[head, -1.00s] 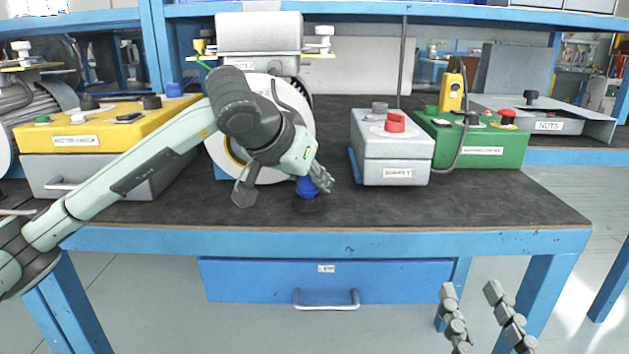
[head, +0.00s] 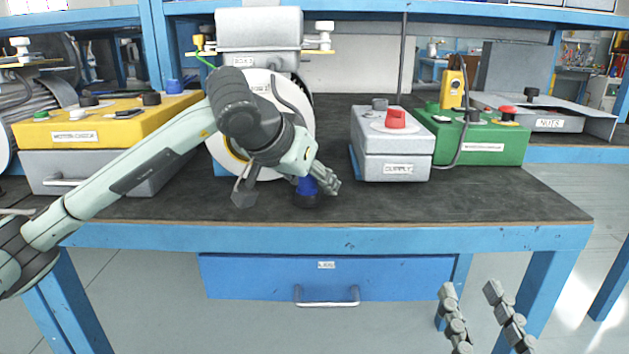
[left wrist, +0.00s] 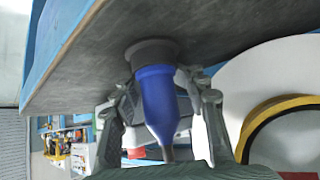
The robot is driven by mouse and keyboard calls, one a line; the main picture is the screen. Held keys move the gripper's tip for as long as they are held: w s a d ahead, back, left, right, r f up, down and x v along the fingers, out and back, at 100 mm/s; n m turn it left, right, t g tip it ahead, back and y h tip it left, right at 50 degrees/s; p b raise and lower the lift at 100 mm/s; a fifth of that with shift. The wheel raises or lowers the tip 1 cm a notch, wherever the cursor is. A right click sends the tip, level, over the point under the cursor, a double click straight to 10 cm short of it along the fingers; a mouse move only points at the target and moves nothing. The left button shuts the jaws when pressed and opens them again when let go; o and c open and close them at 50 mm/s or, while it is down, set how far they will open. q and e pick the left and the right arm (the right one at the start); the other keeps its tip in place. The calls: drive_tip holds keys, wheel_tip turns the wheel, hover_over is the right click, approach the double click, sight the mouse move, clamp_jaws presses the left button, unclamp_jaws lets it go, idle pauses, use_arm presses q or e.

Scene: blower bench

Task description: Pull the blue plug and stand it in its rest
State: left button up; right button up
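The blue plug (head: 305,187) stands upright in a dark round rest (head: 306,201) near the bench's front edge. In the left wrist view the plug (left wrist: 158,100) has its wide end in the dark ring of the rest (left wrist: 150,52) and its narrow end toward my palm. My left gripper (head: 319,184) is around the plug from above, with fingers spread on either side and small gaps beside the plug. One finger is largely hidden in the head view. My right gripper (head: 484,312) is open and empty in front of the bench.
The grey supply box (head: 392,155) with a red knob stands right of the plug. A green box (head: 480,143) is further right, a yellow-topped box (head: 105,125) at left. The white round blower housing (head: 232,150) is behind my left arm. The bench's front right (head: 480,202) is clear.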

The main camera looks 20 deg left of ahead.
use_arm(q)
drive_tip(key=shift+r, duration=0.1)
drive_tip(key=v, duration=0.7)
drive_tip(key=shift+s+r, duration=0.3)
drive_tip(key=shift+s, duration=0.05)
idle(0.4)
